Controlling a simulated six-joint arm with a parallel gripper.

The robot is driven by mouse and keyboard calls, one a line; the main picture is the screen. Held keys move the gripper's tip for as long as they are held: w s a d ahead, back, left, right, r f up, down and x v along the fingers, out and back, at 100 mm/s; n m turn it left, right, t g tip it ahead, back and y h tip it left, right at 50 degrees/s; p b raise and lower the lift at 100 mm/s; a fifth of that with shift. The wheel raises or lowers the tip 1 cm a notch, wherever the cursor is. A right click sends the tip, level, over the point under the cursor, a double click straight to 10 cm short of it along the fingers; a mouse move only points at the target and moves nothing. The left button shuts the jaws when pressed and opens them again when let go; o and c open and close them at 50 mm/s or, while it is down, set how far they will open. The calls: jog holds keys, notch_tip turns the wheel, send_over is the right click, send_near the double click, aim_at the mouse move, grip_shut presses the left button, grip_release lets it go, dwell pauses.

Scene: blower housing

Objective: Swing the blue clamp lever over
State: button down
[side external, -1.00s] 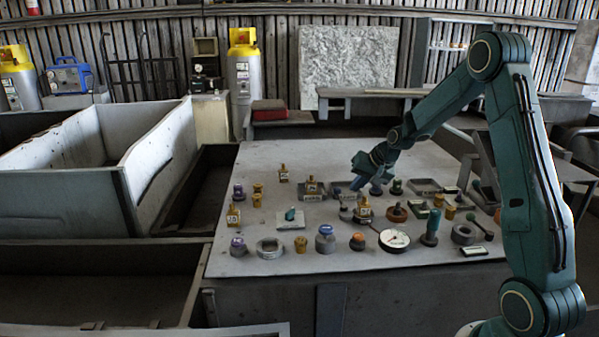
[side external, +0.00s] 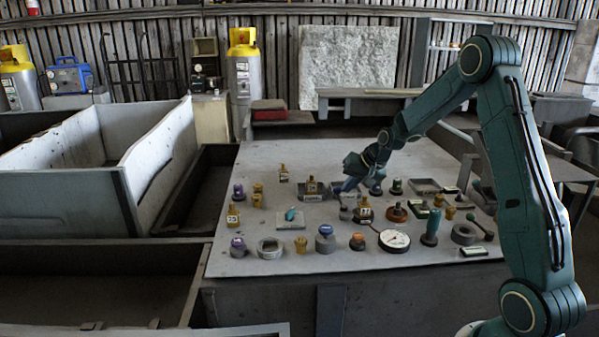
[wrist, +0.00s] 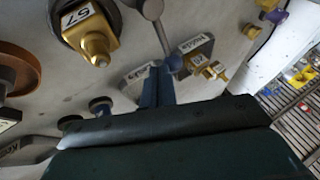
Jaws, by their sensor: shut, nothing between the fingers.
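The clamp lever shows in the wrist view as a thin grey rod running from a grey pivot post (wrist: 152,9) to a blue ball knob (wrist: 173,62). In the side view the small grey post (side external: 345,213) stands just in front of my gripper (side external: 347,186); the knob is hard to tell from my blue fingers there. In the wrist view my gripper (wrist: 159,72) is shut and empty. Its fingertips are right beside the ball knob, on its left; I cannot tell whether they touch it.
A gold fitting tagged 57 (wrist: 93,42) stands left of the lever, and a smaller gold tagged one (wrist: 208,68) right of it. A brown-orange disc (side external: 397,214) and white dial gauge (side external: 394,240) lie nearby. The panel's far edge area is clear.

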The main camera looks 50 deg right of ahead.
jog(key=shift+w+n, duration=0.15)
jog(key=shift+n, duration=0.25)
jog(key=n+y, duration=0.1)
jog(key=w+n+y, duration=0.1)
jog(key=shift+w+a+n, duration=0.15)
jog(key=shift+a+n, duration=0.25)
jog(key=n+y, duration=0.1)
jog(key=w+a+n+g, duration=0.1)
jog(key=n, duration=0.1)
jog(key=a+n+y, duration=0.1)
jog(key=shift+w+n+y, duration=0.3)
jog(key=a+n+g, duration=0.1)
jog(key=n+y, duration=0.1)
jog(key=n, duration=0.1)
jog(key=shift+w+a+n+g, duration=0.3)
jog(key=shift+w+a+g, duration=0.05)
jog(key=shift+g, duration=0.05)
jog(key=a+n+g+y, duration=0.1)
jog(key=n, duration=0.1)
jog(key=shift+a+n+g, duration=0.2)
jog(key=shift+n+g, duration=0.1)
jog(key=shift+n, duration=0.1)
jog(key=shift+a, duration=0.4)
jog(key=shift+r, duration=0.15)
jog(key=v, duration=0.7)
jog(key=shift+d, duration=0.2)
